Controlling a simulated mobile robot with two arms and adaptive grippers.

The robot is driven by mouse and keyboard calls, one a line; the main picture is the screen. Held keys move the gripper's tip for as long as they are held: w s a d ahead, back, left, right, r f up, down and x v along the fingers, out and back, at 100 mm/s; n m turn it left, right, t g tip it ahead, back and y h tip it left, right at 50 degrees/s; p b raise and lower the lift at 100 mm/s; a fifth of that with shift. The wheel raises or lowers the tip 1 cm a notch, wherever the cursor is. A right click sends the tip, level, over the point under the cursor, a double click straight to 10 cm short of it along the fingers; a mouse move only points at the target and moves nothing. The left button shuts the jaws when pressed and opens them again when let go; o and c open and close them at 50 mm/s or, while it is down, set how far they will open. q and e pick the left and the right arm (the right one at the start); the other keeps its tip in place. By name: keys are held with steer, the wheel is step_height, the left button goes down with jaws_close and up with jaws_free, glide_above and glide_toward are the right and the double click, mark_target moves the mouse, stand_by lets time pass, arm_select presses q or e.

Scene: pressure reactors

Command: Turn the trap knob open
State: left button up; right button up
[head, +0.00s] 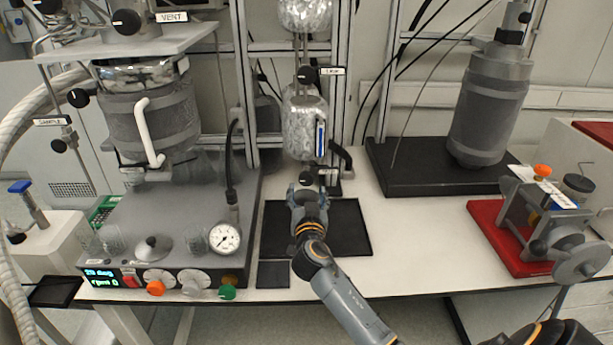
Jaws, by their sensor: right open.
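A foil-wrapped vessel (304,120) hangs on the metal frame at the centre back. A black knob (307,75) with a small white label (331,71) sits above it. A second black knob (307,178) with a small label (328,174) sits below it. The lettering on both labels is too small to read surely, so I cannot tell which knob is the trap knob. My right gripper (306,189) is open, just in front of and below the lower knob, pointing away from me. I cannot tell whether its fingers touch that knob. My left gripper is not in view.
A grey heater unit (190,200) with a gauge (225,238) and coloured knobs stands left. A black mat (350,228) lies under my gripper. A dark vessel (487,110) stands back right, and a red-based device (500,235) at right. White table is clear between.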

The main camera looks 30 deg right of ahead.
mark_target(307, 180)
steer(key=shift+p+x, duration=0.5)
steer(key=shift+x, duration=2.6)
steer(key=shift+c, duration=0.2)
steer(key=c, duration=1.1)
